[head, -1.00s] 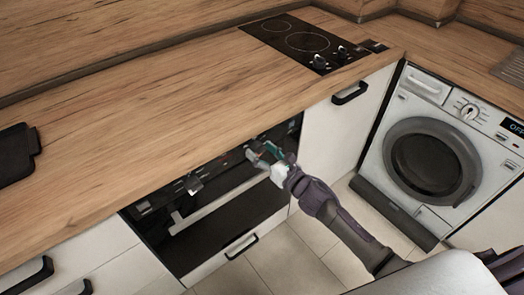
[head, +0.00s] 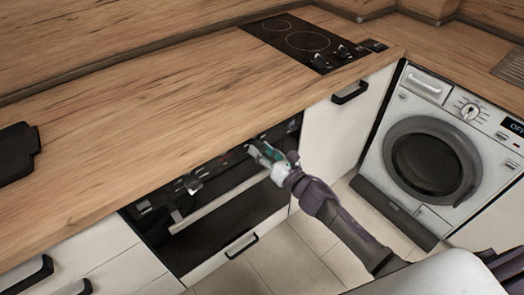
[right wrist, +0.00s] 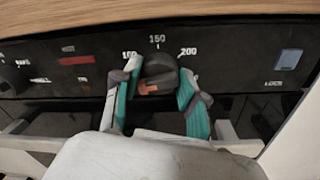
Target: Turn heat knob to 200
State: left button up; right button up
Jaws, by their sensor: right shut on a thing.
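The heat knob (right wrist: 158,72) is a dark round knob on the black oven panel, with an orange mark on its lower left face. White labels 100, 150 and 200 stand around its top, 150 straight above it. My right gripper (right wrist: 160,78) has a teal finger on each side of the knob and is shut on it. In the head view my right gripper (head: 262,153) reaches the oven's front, under the counter edge, and covers the knob. My left gripper is not in view.
The wooden counter (head: 150,135) overhangs the panel closely. The oven handle (head: 222,202) runs below my right gripper. Another oven knob (head: 193,184) is to the left. A white cabinet (head: 345,120) and a washing machine (head: 430,155) stand to the right.

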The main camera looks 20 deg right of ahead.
jog(key=m, duration=1.2)
jog(key=shift+f+t, duration=0.1)
jog(key=shift+t, duration=0.3)
jog(key=m+p, duration=0.1)
jog(key=m, duration=0.3)
jog(key=shift+m+h, duration=0.3)
jog(key=shift+m, duration=0.1)
jog(key=m+p, duration=0.2)
jog(key=m, duration=0.2)
jog(key=shift+m, duration=0.4)
jog(key=m+p, duration=0.1)
jog(key=m, duration=0.2)
jog(key=shift+m+h, duration=0.4)
jog(key=m+p, duration=0.1)
jog(key=m, duration=0.2)
jog(key=shift+a+f+m, duration=0.1)
jog(key=shift+m, duration=0.2)
jog(key=shift+s+m+p, duration=0.1)
jog(key=shift+m+p, duration=0.25)
jog(key=shift+m, duration=1.45)
jog(key=shift+f, duration=0.1)
